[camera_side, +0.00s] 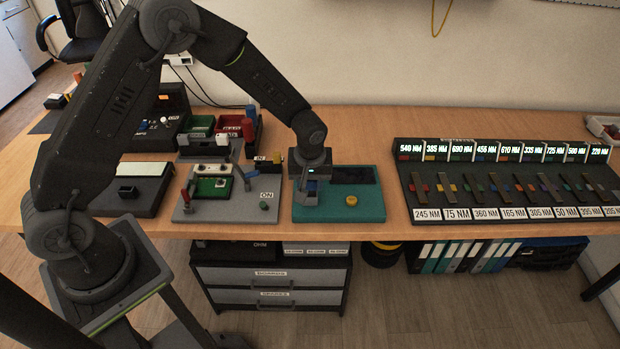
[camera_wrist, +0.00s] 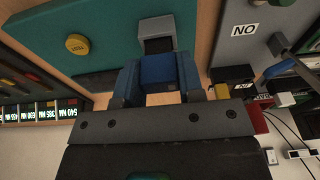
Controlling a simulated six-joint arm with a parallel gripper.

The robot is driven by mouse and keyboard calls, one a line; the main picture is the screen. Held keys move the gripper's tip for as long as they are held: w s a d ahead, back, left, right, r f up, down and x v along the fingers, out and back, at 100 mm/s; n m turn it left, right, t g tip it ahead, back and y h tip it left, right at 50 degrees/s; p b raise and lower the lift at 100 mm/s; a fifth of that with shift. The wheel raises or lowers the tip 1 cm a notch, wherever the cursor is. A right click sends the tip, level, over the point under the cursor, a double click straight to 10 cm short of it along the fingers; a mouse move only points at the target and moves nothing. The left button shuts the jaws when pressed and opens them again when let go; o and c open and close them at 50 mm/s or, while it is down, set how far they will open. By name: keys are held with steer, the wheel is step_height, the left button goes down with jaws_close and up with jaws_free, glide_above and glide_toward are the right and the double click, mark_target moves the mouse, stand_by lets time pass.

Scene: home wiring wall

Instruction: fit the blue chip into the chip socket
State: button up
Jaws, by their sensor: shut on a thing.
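My gripper (camera_side: 311,178) is above the left part of a teal board (camera_side: 336,214), pointing down. It is shut on the blue chip (camera_wrist: 158,69), which sits between its fingers in the wrist view; my gripper (camera_wrist: 157,84) shows there too. A grey fitting with a dark face, which looks like the chip socket (camera_wrist: 157,28), is on the teal board just beyond the chip. I cannot tell whether chip and socket touch.
A yellow knob (camera_side: 351,200) is on the teal board, right of the gripper. A grey panel (camera_side: 233,208) with a red-handled lever stands close on the left. A long dark switch panel (camera_side: 510,190) is to the right, with bare wooden table (camera_side: 393,215) between.

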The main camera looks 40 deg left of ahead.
steer(key=shift+f, duration=0.85)
steer(key=o, duration=1.1)
steer(key=shift+c, duration=0.2)
step_height(320, 180, up, 14)
steer(key=s+d, duration=0.1)
steer(key=shift+s+d+f, duration=0.15)
steer(key=shift+s+d, duration=0.05)
steer(key=shift+d, duration=0.05)
